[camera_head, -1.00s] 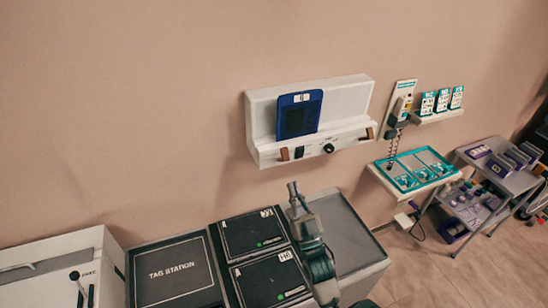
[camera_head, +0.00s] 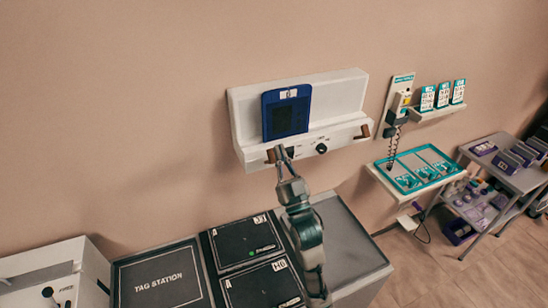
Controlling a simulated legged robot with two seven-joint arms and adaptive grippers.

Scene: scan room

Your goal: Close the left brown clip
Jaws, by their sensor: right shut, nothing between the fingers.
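The left brown clip (camera_head: 270,156) is a small brown piece at the lower left of the white wall unit (camera_head: 345,88). It is partly hidden by my gripper. The right brown clip (camera_head: 365,131) sticks out at the unit's right end. A blue tablet-like panel (camera_head: 287,115) stands upright on the unit between the clips. My right gripper (camera_head: 281,154) is shut and empty, its fingertips pointing up right beside the left clip. I cannot tell whether they touch it. My left gripper is not in view.
A black knob (camera_head: 321,148) sits on the unit's front, right of my gripper. Below are black trays (camera_head: 245,240), a tag station panel (camera_head: 160,279) and a grey counter (camera_head: 345,245). A teal tray shelf (camera_head: 398,184) and a cart (camera_head: 520,178) stand at the right.

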